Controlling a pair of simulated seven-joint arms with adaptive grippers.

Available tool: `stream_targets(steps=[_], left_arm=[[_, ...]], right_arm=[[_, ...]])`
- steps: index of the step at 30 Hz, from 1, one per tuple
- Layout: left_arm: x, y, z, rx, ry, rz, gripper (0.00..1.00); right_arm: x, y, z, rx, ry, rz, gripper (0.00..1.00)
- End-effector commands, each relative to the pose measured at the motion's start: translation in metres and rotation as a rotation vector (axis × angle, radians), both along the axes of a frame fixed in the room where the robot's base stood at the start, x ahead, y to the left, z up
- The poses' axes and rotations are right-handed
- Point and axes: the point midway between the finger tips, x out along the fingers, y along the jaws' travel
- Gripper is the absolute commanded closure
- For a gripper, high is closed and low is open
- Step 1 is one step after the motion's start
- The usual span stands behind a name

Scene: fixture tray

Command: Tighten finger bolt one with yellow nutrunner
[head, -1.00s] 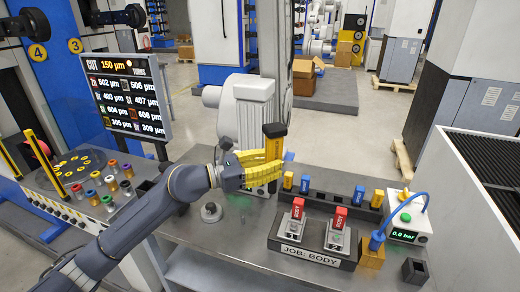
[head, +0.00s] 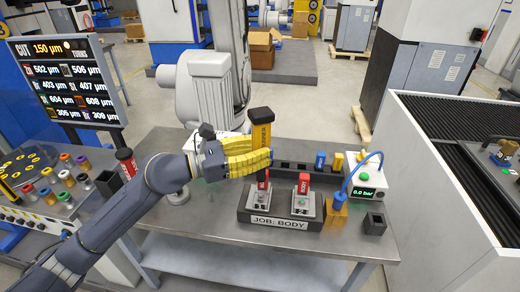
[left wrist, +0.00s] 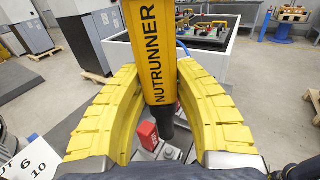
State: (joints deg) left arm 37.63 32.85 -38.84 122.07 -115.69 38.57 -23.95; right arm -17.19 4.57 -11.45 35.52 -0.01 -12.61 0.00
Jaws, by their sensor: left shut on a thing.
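My left gripper (head: 262,160) has its yellow ribbed fingers closed around the yellow nutrunner (head: 261,135), which is upright with a black top. In the left wrist view the nutrunner (left wrist: 150,55) stands between the fingers, and its black lower end points down beside a red clamp piece (left wrist: 147,135). In the head view it is above the left silver clamp block (head: 258,205) of the JOB: BODY fixture (head: 315,222). Whether its tip touches a bolt cannot be told; finger bolt one is not clearly visible. My right gripper is not in view.
The right clamp block (head: 301,204) carries a red BODY piece. Behind is a dark rack (head: 290,168) with a blue piece (head: 320,160). A pressure box (head: 366,185) reading 0.0 bar, a blue hose and a black cup (head: 375,223) stand right. The front table strip is clear.

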Motion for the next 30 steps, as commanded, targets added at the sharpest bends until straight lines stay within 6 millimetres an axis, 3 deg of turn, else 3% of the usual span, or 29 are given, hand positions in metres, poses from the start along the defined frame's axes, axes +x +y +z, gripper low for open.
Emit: stream_targets(steps=[30], left_arm=[[0.000, 0.000, -0.053, -0.002, -0.002, 0.001, 1.00]], right_arm=[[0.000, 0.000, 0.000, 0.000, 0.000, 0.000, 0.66]])
